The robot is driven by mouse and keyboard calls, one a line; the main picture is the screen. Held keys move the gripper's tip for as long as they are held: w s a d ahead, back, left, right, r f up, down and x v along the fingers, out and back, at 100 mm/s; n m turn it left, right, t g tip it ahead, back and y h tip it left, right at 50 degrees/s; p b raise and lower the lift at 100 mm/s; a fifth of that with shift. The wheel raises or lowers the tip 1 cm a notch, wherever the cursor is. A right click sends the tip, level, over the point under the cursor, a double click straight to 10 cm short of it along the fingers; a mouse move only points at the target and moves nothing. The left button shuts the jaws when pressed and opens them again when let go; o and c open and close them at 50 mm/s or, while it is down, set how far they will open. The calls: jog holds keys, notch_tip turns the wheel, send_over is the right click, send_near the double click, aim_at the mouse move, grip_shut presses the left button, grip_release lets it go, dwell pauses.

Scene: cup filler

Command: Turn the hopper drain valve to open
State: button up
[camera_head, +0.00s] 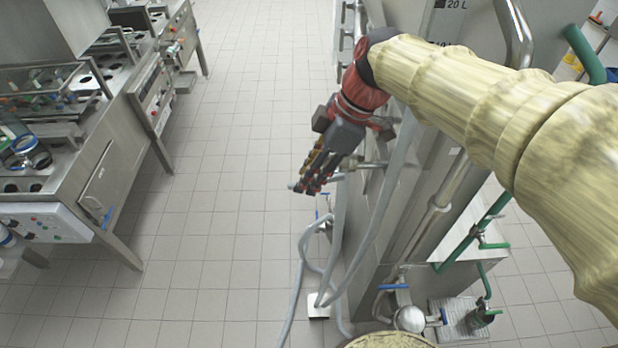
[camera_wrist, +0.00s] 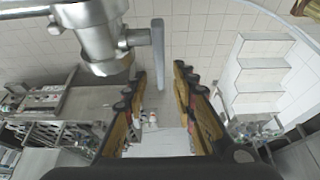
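The drain valve is a metal fitting (camera_wrist: 100,38) at the top left of the wrist view. Its flat grey-blue lever (camera_wrist: 158,58) hangs from a short stem at the fitting's right side. My gripper (camera_wrist: 160,75) is open, with one dark and yellow finger on each side of the lever in the picture. I see a gap on both sides and no clear contact. In the head view my gripper (camera_head: 307,182) points down and left beside the steel equipment. The lever (camera_head: 335,178) shows partly there, crossing behind the fingers, which hide its middle.
Grey hoses (camera_head: 300,265) hang below my gripper to the floor. A steel tank body (camera_head: 425,185) stands close at the right. A lower valve with a blue handle (camera_head: 393,286) is near the floor. A steel workbench (camera_head: 105,190) stands at left, with clear tiled floor between.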

notch_tip(320, 180, up, 8)
jog(key=shift+r, duration=0.1)
dwell(0.4)
